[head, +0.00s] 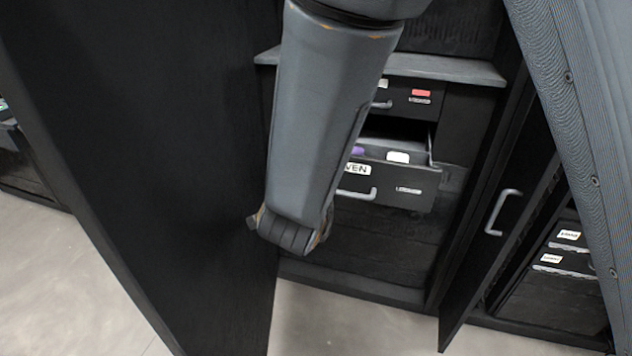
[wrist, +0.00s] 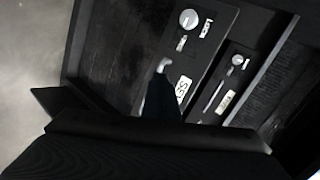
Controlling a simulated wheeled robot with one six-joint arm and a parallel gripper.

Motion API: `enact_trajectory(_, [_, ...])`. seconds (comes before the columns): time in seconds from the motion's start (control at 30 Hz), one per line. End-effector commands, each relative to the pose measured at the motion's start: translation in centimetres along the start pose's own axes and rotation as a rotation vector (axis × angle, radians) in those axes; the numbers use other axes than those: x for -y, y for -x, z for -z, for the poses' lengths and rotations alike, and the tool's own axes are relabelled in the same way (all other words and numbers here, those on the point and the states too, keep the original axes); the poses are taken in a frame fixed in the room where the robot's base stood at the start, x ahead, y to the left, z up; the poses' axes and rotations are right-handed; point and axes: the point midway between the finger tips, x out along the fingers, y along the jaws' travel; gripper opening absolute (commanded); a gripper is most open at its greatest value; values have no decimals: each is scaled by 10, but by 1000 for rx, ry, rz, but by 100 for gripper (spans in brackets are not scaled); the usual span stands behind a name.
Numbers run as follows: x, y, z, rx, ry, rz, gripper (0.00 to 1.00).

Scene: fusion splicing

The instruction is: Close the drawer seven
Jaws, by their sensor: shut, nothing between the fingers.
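Drawer seven (head: 405,188) is pulled out of the dark cabinet in the head view. Its label ends in "VEN", and my arm hides the left part of its front. A grey handle (head: 358,194) is on the front, and a white item (head: 398,157) and a purple item show inside. In the wrist view the drawer's label (wrist: 183,88) is partly covered by my gripper (wrist: 162,88). My gripper is a dark shut shape in front of the drawer, close to the handle (wrist: 163,65); I cannot tell whether they touch. The head view hides my gripper behind the arm.
A second drawer (head: 412,97) with a red tag sits above, shut, beneath a grey shelf (head: 450,70). A large open door panel (head: 150,150) stands at left, and another door (head: 497,215) with a handle at right. Light floor (head: 350,330) is clear in front.

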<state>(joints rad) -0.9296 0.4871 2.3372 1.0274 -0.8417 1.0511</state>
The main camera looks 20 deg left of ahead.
Motion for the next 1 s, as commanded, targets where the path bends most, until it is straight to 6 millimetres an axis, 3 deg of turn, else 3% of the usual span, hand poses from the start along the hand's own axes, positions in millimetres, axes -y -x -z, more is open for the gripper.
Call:
enact_trajectory(0.03, [-4,6,-15,-23,-45,41,0])
enact_trajectory(0.13, [-6,20,-29,-76,-141,118,0])
enact_trajectory(0.3, [-8,37,-38,-126,-234,202,0])
enact_trajectory(0.43, [-7,37,-38,-140,-255,222,0])
enact_trajectory(0.57, [-4,24,-35,-143,-257,222,0])
enact_trajectory(1.0, [13,-57,-20,-142,-256,221,0])
